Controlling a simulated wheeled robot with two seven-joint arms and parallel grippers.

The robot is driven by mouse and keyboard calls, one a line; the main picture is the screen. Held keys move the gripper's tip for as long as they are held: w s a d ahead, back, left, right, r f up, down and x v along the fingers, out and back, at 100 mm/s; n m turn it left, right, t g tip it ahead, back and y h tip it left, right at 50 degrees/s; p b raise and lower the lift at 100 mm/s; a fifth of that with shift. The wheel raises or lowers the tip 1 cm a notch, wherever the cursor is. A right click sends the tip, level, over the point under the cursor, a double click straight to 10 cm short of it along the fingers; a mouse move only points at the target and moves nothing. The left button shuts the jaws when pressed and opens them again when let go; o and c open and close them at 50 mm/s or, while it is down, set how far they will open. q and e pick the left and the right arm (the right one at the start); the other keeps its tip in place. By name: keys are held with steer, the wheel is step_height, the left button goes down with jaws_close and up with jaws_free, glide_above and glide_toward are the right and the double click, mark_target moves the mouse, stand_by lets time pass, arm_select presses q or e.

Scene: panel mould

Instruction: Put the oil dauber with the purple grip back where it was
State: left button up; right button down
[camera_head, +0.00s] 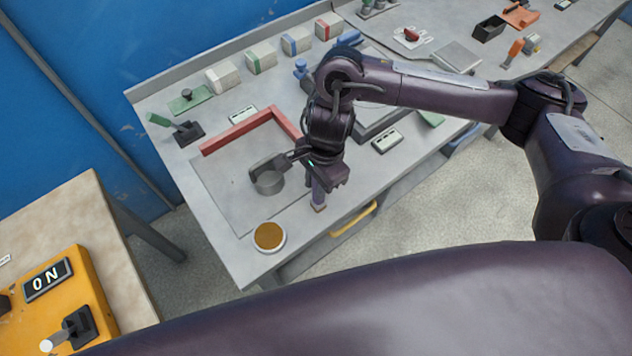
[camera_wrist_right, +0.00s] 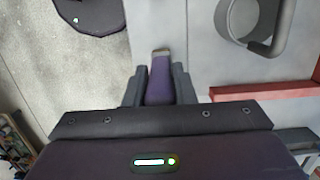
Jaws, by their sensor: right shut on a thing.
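The oil dauber with the purple grip (camera_head: 318,196) is in my right gripper, near the front edge of the workbench (camera_head: 215,225). Its purple grip also shows in the right wrist view (camera_wrist_right: 160,80), between the two dark fingers. My right gripper (camera_head: 328,180) is shut on it and points down at the bench. The dauber's pale end shows below the fingers; I cannot tell whether it touches the bench. A round tin with amber contents (camera_head: 269,236) stands at the front corner, left of the dauber. My left gripper is not in view.
A grey cup with a handle (camera_head: 268,182) stands close to the left of my right gripper and shows in the wrist view (camera_wrist_right: 250,25). A red angle frame (camera_head: 240,130) lies behind it. Several coloured boxes line the back. A yellow switch box (camera_head: 60,300) is at lower left.

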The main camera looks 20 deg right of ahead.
steer(key=shift+w+f, duration=0.1)
steer(key=shift+f, duration=0.05)
steer(key=shift+f, duration=0.2)
steer(key=c, duration=1.2)
jaws_free()
steer(key=shift+r, duration=0.15)
steer(key=shift+r, duration=0.25)
steer(key=r, duration=0.3)
steer(key=d+r, duration=0.1)
steer(key=r, duration=0.7)
steer(key=shift+w+d+r, duration=0.25)
steer(key=shift+d, duration=0.15)
